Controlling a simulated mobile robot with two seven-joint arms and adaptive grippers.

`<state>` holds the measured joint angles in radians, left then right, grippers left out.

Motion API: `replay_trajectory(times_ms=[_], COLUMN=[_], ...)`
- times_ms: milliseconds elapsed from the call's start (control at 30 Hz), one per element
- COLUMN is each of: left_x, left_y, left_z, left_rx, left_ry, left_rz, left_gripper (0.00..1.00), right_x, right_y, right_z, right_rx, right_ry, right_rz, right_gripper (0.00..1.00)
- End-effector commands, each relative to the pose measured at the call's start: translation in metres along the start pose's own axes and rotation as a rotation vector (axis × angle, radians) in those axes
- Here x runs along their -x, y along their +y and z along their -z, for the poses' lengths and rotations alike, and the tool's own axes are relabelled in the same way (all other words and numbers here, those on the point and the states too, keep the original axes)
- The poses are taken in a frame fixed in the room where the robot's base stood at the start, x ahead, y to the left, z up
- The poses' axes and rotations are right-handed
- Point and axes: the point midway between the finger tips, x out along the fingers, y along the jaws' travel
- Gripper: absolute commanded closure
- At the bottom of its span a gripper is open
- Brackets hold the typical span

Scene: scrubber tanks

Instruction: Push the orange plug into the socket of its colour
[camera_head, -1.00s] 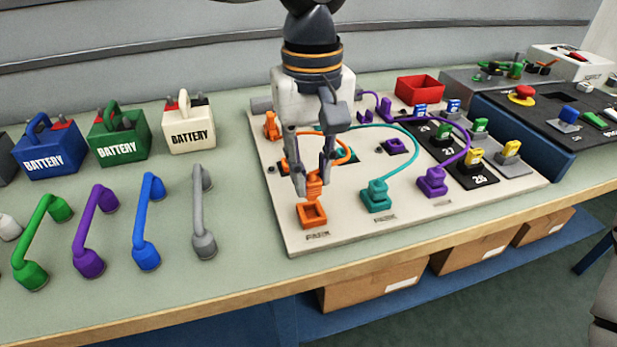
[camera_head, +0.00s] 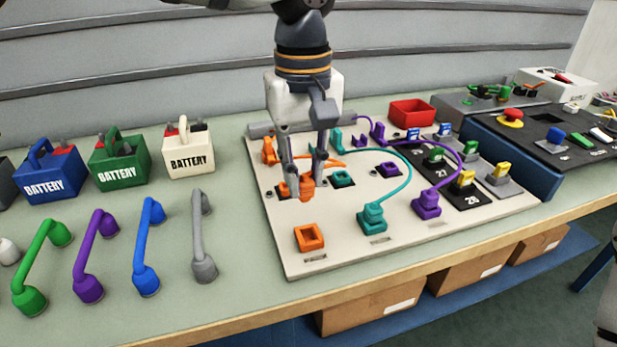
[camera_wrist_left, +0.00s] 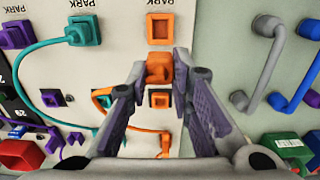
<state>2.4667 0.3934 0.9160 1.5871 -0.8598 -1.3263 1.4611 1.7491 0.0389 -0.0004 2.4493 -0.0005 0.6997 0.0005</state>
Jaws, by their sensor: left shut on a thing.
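The orange plug (camera_head: 306,186) is held between the fingertips of my left gripper (camera_head: 304,180), just above the board (camera_head: 350,240). In the left wrist view the plug (camera_wrist_left: 159,69) sits between the two fingertips, and its orange cord runs to a fixed orange mount. The empty orange park holder (camera_head: 309,237) is at the board's front edge. The plug appears apart from the socket. My right gripper is not in view.
A teal plug (camera_head: 373,217) and a purple plug (camera_head: 427,204) stand at the board's front with cords arching back. A teal socket (camera_head: 342,179) and a purple socket (camera_head: 388,169) lie right of the gripper. Coloured handles and batteries stand left.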

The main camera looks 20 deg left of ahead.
Motion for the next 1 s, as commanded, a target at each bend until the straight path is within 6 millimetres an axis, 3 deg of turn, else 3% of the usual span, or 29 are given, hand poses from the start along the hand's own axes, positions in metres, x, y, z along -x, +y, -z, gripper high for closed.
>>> replay_trajectory(times_ms=[300, 500, 1000], left_x=[-0.009, -0.010, 0.003], left_y=[0.001, 0.001, 0.000], left_z=[0.069, 0.105, 0.109], left_rx=[0.004, 0.002, -0.001], left_ry=[-0.008, -0.008, 0.004], left_rz=[0.006, 0.007, -0.001], left_gripper=[1.00, 1.00, 1.00], right_x=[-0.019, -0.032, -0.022], right_y=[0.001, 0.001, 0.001], right_z=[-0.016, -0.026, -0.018], right_rx=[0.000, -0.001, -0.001], right_ry=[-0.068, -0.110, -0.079], right_rz=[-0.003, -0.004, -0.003], right_gripper=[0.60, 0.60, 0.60])
